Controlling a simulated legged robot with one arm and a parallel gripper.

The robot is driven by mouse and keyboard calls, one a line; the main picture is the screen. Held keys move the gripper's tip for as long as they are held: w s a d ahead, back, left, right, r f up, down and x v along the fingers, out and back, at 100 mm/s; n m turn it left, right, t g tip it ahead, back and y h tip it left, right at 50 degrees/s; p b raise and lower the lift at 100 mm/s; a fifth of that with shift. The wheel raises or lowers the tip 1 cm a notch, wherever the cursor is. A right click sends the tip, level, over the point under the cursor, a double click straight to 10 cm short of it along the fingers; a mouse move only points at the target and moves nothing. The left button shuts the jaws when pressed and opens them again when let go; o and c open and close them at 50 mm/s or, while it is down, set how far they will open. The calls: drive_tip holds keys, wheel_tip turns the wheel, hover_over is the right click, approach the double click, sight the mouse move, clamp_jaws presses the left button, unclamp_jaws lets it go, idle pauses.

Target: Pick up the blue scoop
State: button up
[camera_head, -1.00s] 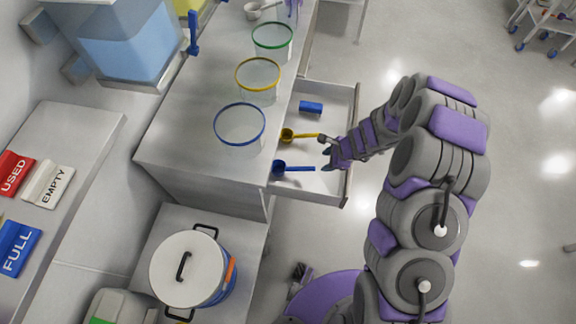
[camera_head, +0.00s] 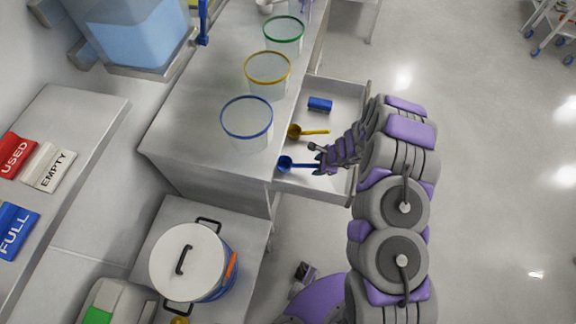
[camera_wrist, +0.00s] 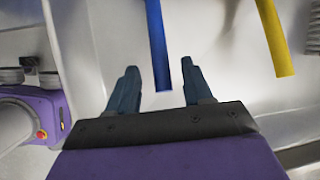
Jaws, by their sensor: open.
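The blue scoop (camera_head: 286,163) lies in the open drawer (camera_head: 352,125) near its front-left part, its handle pointing right toward my gripper (camera_head: 318,160). In the wrist view the blue handle (camera_wrist: 157,45) runs down from the top edge, and its end lies between the two fingertips of my gripper (camera_wrist: 163,80). The fingers are apart, with a gap on each side of the handle. The scoop's bowl is out of the wrist view. Whether the fingers are level with the handle or above it, I cannot tell.
A yellow scoop (camera_head: 296,131) lies close by; its handle (camera_wrist: 272,38) shows right of my fingers. A blue block (camera_head: 320,104) lies farther back in the drawer. Clear tubs with blue (camera_head: 246,120), yellow (camera_head: 268,70) and green (camera_head: 284,32) rims stand on the counter.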

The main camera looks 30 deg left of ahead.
sight(314, 167)
drive_tip(key=x, duration=0.4)
drive_tip(key=shift+w+a+f, duration=0.1)
drive_tip(key=shift+a, duration=0.1)
drive_tip(key=shift+c, duration=0.5)
drive_tip(key=shift+d, duration=0.1)
clamp_jaws()
